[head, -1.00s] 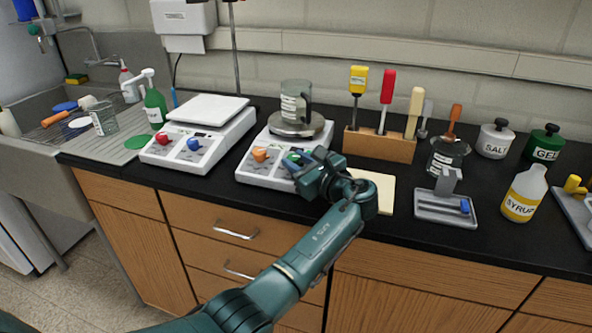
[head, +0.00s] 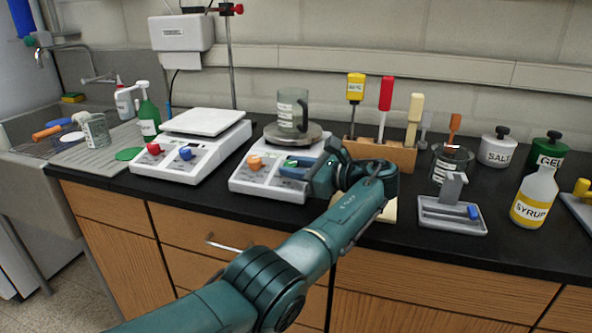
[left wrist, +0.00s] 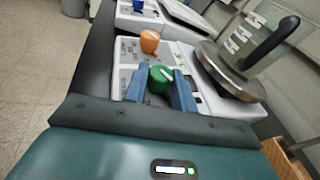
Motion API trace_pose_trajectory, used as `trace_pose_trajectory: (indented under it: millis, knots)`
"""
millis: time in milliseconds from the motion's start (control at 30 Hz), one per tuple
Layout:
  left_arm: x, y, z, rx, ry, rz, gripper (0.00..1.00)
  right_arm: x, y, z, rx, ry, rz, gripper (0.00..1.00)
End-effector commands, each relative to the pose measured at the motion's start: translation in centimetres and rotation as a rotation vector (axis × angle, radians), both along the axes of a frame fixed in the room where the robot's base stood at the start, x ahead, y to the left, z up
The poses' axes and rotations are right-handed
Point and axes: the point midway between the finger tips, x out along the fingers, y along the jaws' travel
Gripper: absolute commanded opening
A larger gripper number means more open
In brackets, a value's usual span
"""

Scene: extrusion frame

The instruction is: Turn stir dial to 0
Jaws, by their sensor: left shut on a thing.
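The stirrer plate (head: 238,184) stands on the black bench with an orange dial (head: 255,163) and a green dial (head: 291,163) on its front panel. The panel print is too small to read, so I cannot tell which dial is marked stir. My left gripper (head: 287,170) reaches in from the right side of the panel and is shut on the green dial. In the left wrist view its blue fingers (left wrist: 160,88) sit on either side of the green dial (left wrist: 158,80), whose white pointer faces right and slightly down. The orange dial (left wrist: 149,41) is free. My right gripper is out of view.
A glass beaker (head: 292,112) stands on the stirrer's round plate. A white scale (head: 205,122) with red and blue knobs is to the left. A wooden tool rack (head: 385,152) is behind my wrist. A grey stand (head: 452,212) and a syrup bottle (head: 535,197) are to the right.

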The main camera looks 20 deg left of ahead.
Motion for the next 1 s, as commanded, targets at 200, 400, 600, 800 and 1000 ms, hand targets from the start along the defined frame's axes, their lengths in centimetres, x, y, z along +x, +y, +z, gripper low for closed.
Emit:
trace_pose_trajectory:
  millis: [200,400,600,800,1000]
  knots:
    - [-0.03,0.09,-0.07,-0.002,0.001,0.004,0.04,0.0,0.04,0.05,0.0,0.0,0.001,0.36]
    - [-0.03,0.08,-0.06,-0.001,0.001,0.003,0.39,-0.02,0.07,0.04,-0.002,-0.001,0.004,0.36]
    - [-0.02,0.05,-0.04,-0.001,0.001,0.001,0.48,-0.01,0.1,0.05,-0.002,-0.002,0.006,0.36]
    - [0.0,0.07,0.01,0.0,0.001,0.001,0.48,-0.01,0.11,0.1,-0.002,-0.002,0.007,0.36]
    - [0.11,0.45,0.2,0.0,0.001,0.001,0.48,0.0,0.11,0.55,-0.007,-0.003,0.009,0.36]
